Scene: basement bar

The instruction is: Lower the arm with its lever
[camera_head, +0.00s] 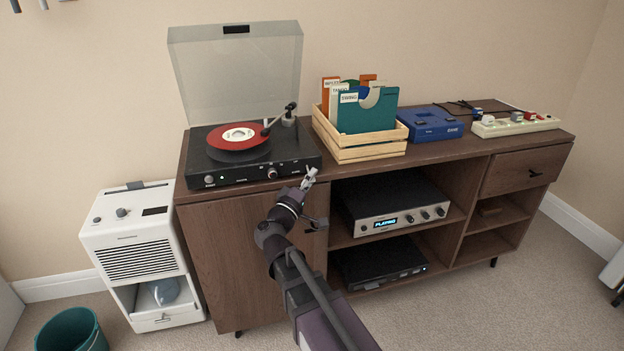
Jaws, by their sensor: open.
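A black turntable (225,172) stands on the left of the wooden cabinet, its clear lid (235,75) raised. A red record (222,140) with a pale label lies on it. The turntable's arm (278,121) runs from its pivot at the right rear to the record's right edge; whether its tip touches is too small to tell. I cannot make out the lever for certain beside the arm's base. My gripper (310,173) is open and empty, just in front of the turntable's front right corner, below and apart from the arm.
A wooden crate (368,154) of record sleeves stands close to the turntable's right. A blue device (430,124) and a power strip (515,125) lie further right. An amplifier (400,217) lit "PLAYING" sits on the shelf below. The raised lid closes off the back.

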